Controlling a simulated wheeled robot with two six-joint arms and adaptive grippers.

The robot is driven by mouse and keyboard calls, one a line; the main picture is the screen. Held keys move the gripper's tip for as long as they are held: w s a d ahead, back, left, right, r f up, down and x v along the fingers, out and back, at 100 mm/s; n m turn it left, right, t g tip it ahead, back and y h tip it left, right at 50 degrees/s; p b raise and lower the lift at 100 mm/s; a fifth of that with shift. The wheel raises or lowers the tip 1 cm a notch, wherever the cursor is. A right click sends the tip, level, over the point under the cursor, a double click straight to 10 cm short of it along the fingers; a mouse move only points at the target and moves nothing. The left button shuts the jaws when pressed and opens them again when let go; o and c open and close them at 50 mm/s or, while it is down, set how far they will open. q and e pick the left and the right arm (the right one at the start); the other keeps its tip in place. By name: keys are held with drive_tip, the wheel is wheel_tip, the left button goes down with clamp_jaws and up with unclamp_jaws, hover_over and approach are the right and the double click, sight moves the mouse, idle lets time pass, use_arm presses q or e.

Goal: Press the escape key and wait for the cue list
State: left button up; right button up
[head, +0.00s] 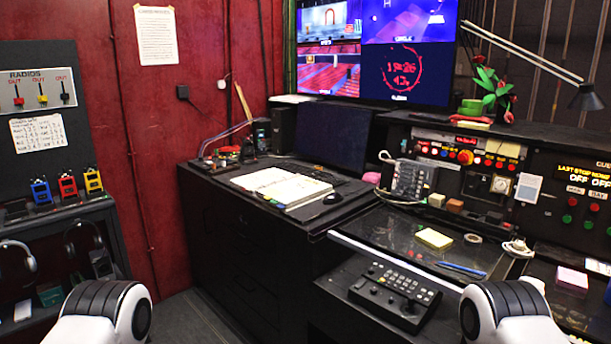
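No escape key can be made out. On the dark desk (240,188), a dark, switched-off-looking monitor (333,136) stands at the back, with a black mouse (333,199) in front of it. A dark flat area lies between the monitor and an open book of papers (281,186); I cannot tell whether it is a keyboard. A large lit screen (407,30) above shows several camera pictures and a red clock; no cue list can be read on it. Only white and black parts of my two arms show at the bottom edge; neither gripper is in view.
A black control box with buttons (395,292) sits on the lower right desk, near a yellow note pad (434,238) and a blue pen (461,269). A button panel (470,155) and a telephone-like keypad (408,180) stand behind. A radio shelf (60,215) is at left.

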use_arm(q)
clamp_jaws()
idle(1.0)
